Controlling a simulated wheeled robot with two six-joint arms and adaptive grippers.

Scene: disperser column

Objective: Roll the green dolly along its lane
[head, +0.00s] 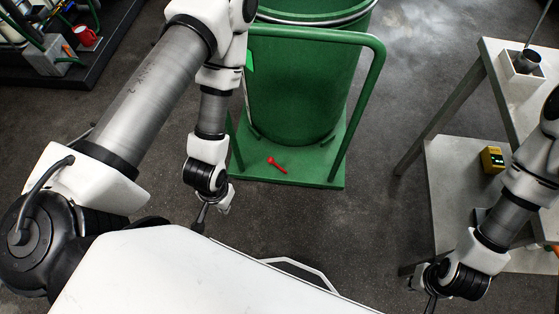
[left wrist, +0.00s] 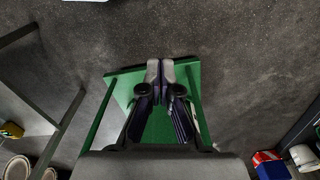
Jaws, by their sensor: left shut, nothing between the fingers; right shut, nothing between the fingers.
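The green dolly (head: 325,172) stands on the dark floor at top centre in the head view, with an upright tubular push handle (head: 373,75) at its near side. A big green drum (head: 300,85) stands on its platform. The dolly also shows below my left gripper in the left wrist view (left wrist: 188,75). My left gripper (left wrist: 160,66) is shut and empty, its fingertips together over the platform in that picture; contact cannot be told. In the head view my left arm hangs left of the handle. My right gripper (head: 431,298) is shut and empty at the lower right, partly cut off.
A red lever-like part (head: 277,165) lies on the dolly platform. A grey two-level bench (head: 465,95) with a yellow device (head: 493,159) stands right, near my right arm. Floor between dolly and bench is clear.

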